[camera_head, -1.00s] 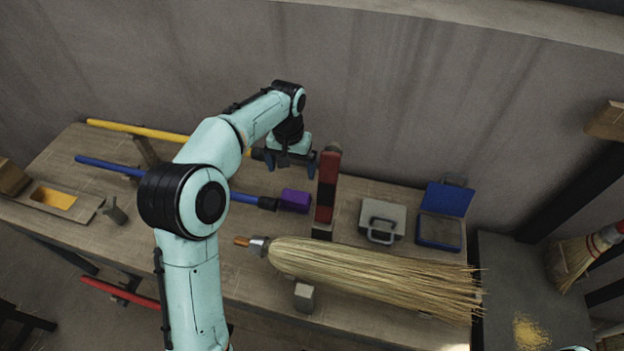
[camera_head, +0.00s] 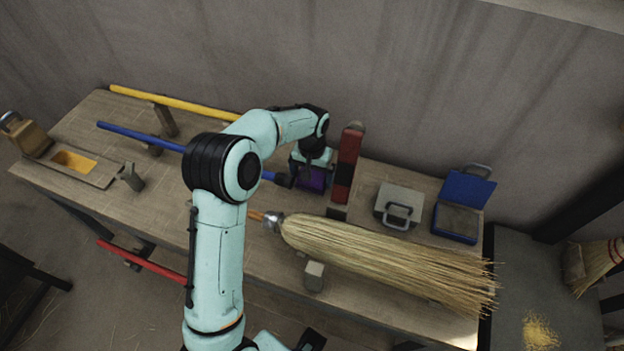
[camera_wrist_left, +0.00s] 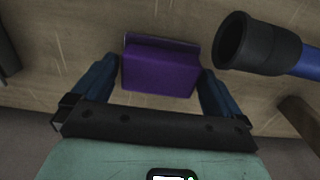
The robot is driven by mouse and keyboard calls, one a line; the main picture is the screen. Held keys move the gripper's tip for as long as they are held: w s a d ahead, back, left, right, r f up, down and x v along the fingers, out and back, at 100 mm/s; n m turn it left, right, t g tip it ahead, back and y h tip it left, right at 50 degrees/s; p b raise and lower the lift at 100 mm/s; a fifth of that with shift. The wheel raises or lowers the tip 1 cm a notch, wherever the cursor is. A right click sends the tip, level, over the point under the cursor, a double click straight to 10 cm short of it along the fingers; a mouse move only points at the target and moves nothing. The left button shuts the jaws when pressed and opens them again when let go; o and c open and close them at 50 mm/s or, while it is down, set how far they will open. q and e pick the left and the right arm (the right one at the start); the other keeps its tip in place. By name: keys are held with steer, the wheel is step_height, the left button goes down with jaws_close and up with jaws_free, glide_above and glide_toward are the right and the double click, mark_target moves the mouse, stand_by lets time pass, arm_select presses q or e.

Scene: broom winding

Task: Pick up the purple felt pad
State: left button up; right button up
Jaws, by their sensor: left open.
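The purple felt pad (camera_head: 311,179) is a block on the workbench (camera_head: 110,222), left of the red and black upright post. My left gripper (camera_head: 305,172) is down over the pad and partly hides it. In the left wrist view the purple felt pad (camera_wrist_left: 162,70) lies between the two blue fingers of my left gripper (camera_wrist_left: 159,76). The fingers are open, one on each side, with a narrow gap seen at each. My right gripper cannot be made out.
The red and black post (camera_head: 346,165) stands close right of the pad. A blue pole (camera_head: 140,136) ends in a black socket (camera_wrist_left: 250,43) beside the pad. A straw broom head (camera_head: 390,260) lies in front. A grey case (camera_head: 398,207) and an open blue box (camera_head: 458,222) stand right.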

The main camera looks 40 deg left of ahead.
arm_select(q)
steer(key=shift+f, duration=0.45)
steer(key=c, duration=0.8)
steer(key=shift+r, duration=0.15)
step_height(320, 180, up, 20)
steer(key=p, duration=0.2)
steer(key=shift+p, duration=0.35)
arm_select(e)
steer(key=r, duration=0.1)
steer(key=w+r, duration=0.1)
steer(key=r, duration=0.1)
steer(key=shift+w+r, duration=0.1)
steer(key=shift+w, duration=0.2)
arm_select(q)
steer(key=o, duration=0.5)
steer(key=c, duration=0.4)
